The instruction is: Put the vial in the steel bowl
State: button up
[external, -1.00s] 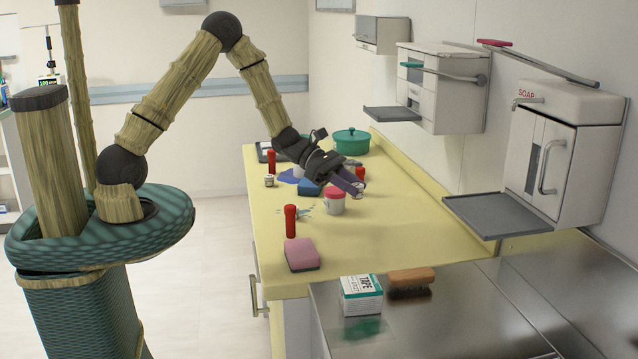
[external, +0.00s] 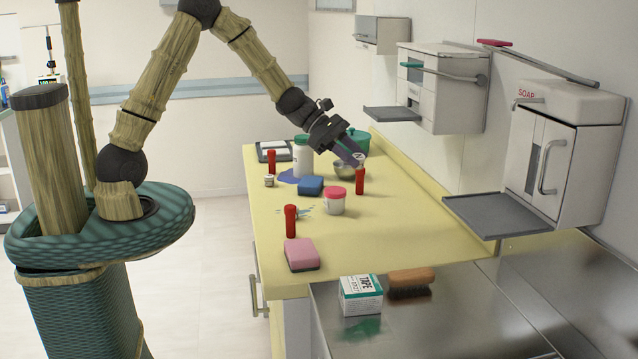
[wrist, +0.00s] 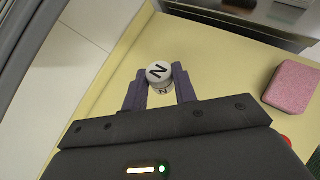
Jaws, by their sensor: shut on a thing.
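My gripper (external: 354,160) is shut on the vial (external: 359,156), raised above the yellow counter. In the wrist view the vial (wrist: 160,74) shows as a small white round thing marked with an N, between the two purple fingertips. The steel bowl (external: 344,170) stands on the counter just below and behind the gripper in the external view, partly hidden by the fingers. I cannot tell how far the vial is from the bowl in depth. The bowl is not seen in the wrist view.
Near the bowl stand a red cylinder (external: 360,182), a green pot (external: 358,142) and a white bottle (external: 302,158). A blue sponge (external: 310,186), a red-lidded jar (external: 335,203) and a small grey jar (external: 269,181) are nearer. The counter's right side (external: 420,235) is clear.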

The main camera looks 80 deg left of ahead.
jog(key=w+a+r+m+y+p, duration=0.15)
jog(key=a+y, duration=0.25)
jog(key=a, duration=0.7)
jog(key=w+a+m+y+p, duration=0.1)
jog(key=w+a+m+y, duration=0.15)
jog(key=a, duration=0.85)
jog(key=w+a+r+m+y+p, duration=0.1)
jog(key=w+a+m+y, duration=0.3)
jog(key=a, duration=0.6)
jog(key=n+y, duration=0.1)
jog(key=n, duration=0.1)
send_over(348, 170)
jog(key=a, duration=0.3)
jog(key=shift+g, duration=0.3)
jog(key=shift+f, duration=2.8)
jog(key=shift+f+b, duration=3)
jog(key=shift+f, duration=1.2)
jog(key=o, duration=1)
